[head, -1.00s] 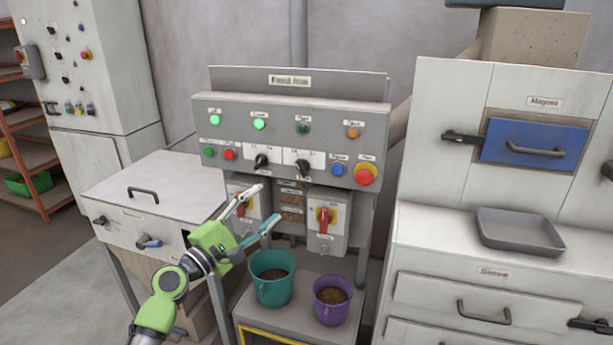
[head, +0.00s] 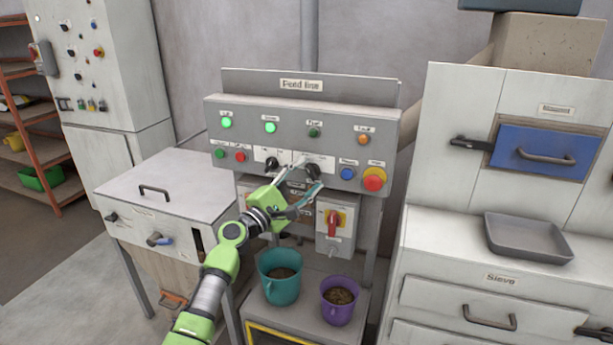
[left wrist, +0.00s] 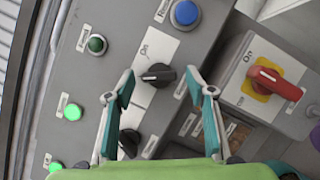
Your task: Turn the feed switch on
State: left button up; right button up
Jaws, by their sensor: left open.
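The "Feed line" panel (head: 385,150) carries two black rotary switches; their labels are too small to read surely, so I cannot tell by name which is the feed switch. My left gripper (head: 310,174) is open at the right-hand black switch. In the left wrist view this switch (left wrist: 158,76) lies between the spread fingertips, apart from both. A white mark shows on the left end of its handle, and a plate beside it reads "On". The other black switch (head: 272,163) is partly behind a finger in the left wrist view (left wrist: 130,142). My right gripper is not in view.
A blue button (head: 347,173) and a red stop button (head: 374,179) sit right of the switches. Below is a red-handled isolator (head: 333,224). A teal bucket (head: 281,291) and a purple bucket (head: 338,310) stand on the lower shelf.

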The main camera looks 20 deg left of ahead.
pick_arm(q)
jog(key=c, duration=1.1)
jog(key=shift+m, duration=0.3)
jog(key=m, duration=0.1)
jog(key=m+g, duration=0.1)
jog(key=shift+r+m+p, duration=0.2)
jog(key=shift+m+p, duration=0.1)
jog(key=shift+p, duration=0.1)
jog(key=m+g+p, duration=0.1)
jog(key=m, duration=0.1)
jog(key=shift+r+m, duration=0.15)
jog(key=shift+m, duration=0.15)
jog(key=m+g+y+p, duration=0.1)
jog(key=m+p, duration=0.2)
jog(key=shift+r+m+g, duration=0.15)
jog(key=shift+m+g, duration=0.15)
jog(key=shift+m+g+y+p, duration=0.3)
jog(key=shift+m+p, duration=0.45)
jog(key=shift+m, duration=0.15)
